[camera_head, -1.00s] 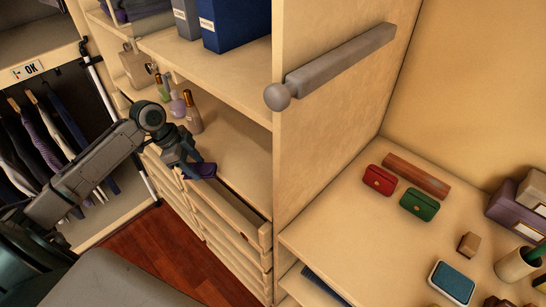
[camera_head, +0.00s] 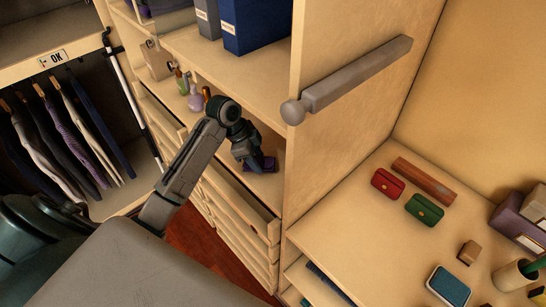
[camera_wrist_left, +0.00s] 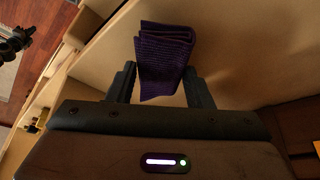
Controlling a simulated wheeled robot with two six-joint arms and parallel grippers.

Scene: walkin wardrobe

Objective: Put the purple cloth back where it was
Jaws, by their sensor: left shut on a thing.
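The purple cloth (camera_wrist_left: 165,58) is folded and held between the two fingers of my left gripper (camera_wrist_left: 160,88) in the left wrist view. In the head view my left gripper (camera_head: 257,163) is over the shelf (camera_head: 225,140) above the drawers, close to the upright side panel. A small part of the purple cloth (camera_head: 270,162) shows beside its fingertips there. I cannot tell whether the cloth touches the shelf. My right gripper is not in view.
Several small bottles (camera_head: 195,98) stand on the same shelf, left of the arm. An open drawer (camera_head: 240,203) is below it. A grey rail (camera_head: 355,75) sticks out from the side panel (camera_head: 325,150). Red (camera_head: 387,184) and green (camera_head: 424,209) boxes lie on the right counter.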

